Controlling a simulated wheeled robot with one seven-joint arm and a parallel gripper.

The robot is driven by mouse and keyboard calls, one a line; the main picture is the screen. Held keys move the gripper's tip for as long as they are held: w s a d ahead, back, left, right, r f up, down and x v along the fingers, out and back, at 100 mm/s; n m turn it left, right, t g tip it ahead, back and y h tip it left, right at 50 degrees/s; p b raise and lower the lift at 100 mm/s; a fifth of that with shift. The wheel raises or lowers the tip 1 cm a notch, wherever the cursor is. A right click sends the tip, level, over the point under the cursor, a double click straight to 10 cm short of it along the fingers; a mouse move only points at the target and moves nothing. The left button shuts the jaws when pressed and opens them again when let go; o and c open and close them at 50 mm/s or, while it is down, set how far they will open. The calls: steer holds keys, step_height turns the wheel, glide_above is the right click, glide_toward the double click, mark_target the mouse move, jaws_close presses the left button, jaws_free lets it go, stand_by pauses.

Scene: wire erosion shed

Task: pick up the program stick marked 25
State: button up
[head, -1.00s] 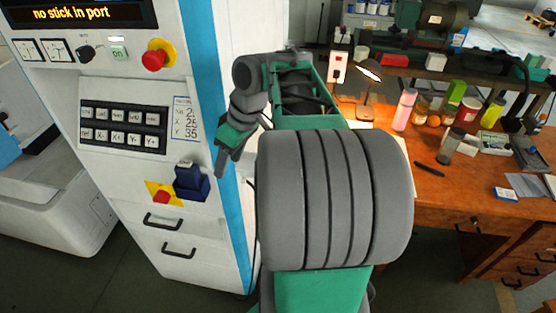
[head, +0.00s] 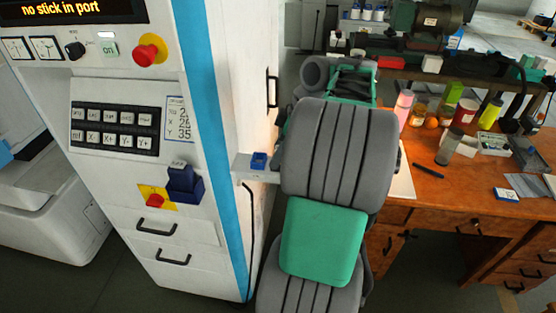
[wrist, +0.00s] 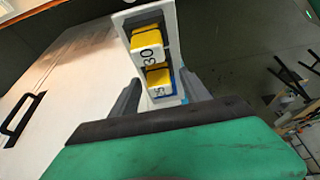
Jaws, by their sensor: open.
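In the wrist view two yellow sticks with white label ends sit in a pale holder (wrist: 129,22). The farther stick (wrist: 148,40) is marked 30. The nearer stick (wrist: 158,77) has a partly legible mark that looks like 25, its lower edge close to my gripper's dark body. My gripper (wrist: 161,78) is open, one finger on each side of the nearer stick, with nothing held; I cannot tell how far above it they are. In the head view my arm hides the gripper and the sticks.
A small shelf (head: 243,167) with a blue item (head: 259,160) juts from the machine's side. The machine's screen (head: 72,11) reads "no stick in port". A dark blue block (head: 184,183) sits on its front. The wooden desk (head: 440,195) at right holds bottles and jars.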

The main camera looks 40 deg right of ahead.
steer(key=shift+c, duration=0.3)
jaws_close()
steer(key=shift+r, duration=0.1)
